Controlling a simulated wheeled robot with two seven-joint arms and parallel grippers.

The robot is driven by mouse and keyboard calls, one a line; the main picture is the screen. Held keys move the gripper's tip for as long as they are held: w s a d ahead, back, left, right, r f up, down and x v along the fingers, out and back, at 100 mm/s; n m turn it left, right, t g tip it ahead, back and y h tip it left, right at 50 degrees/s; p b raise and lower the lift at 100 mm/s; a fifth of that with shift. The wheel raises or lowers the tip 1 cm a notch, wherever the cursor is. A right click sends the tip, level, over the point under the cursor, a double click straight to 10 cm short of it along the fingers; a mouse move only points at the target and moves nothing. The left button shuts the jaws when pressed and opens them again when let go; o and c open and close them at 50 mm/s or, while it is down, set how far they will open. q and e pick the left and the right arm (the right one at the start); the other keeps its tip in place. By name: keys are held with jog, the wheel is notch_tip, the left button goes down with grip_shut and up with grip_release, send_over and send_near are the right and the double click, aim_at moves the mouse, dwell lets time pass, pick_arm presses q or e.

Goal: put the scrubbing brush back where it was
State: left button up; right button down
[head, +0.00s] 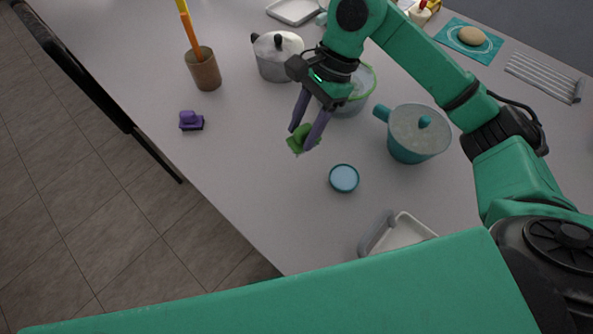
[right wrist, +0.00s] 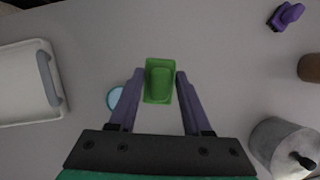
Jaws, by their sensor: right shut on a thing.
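A green scrubbing brush (head: 297,146) is between the fingertips of my right gripper (head: 300,135), over the table near its front left part. In the right wrist view the brush (right wrist: 158,82) shows as a green rectangular block with a raised grip, and the right gripper's fingers (right wrist: 160,76) close on its two sides. I cannot tell for sure how far the brush is above the table. A similar-looking purple object (head: 191,121) sits near the table's left edge. My left gripper is not in view.
A small blue round dish (head: 344,178) lies just right of the brush. A teal-sided pot (head: 417,135), a grey lidded pot (head: 276,56), a brown cup (head: 204,70) with orange sticks and a white tray (head: 405,232) stand around. Bare table lies left of the brush.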

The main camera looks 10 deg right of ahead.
pick_arm(q)
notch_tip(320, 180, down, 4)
jog(key=b, duration=0.3)
pick_arm(e)
jog(key=w+r+m+t, duration=0.3)
jog(key=w+r+m, duration=0.3)
jog(key=r, duration=0.2)
jog(key=f+p, duration=0.1)
jog(key=f, duration=0.5)
jog(key=f+p, duration=0.2)
jog(key=f, duration=0.4)
jog(key=f+p, duration=0.1)
jog(key=f, duration=0.6)
jog(key=shift+s+d, duration=0.1)
jog(key=shift+s, duration=0.2)
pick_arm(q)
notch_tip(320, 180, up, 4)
pick_arm(e)
jog(key=shift+f, duration=0.1)
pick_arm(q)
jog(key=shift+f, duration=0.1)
pick_arm(e)
jog(key=shift+f, duration=0.1)
jog(key=c, duration=0.8)
grip_release()
jog(key=o, duration=0.5)
jog(key=shift+c, duration=0.2)
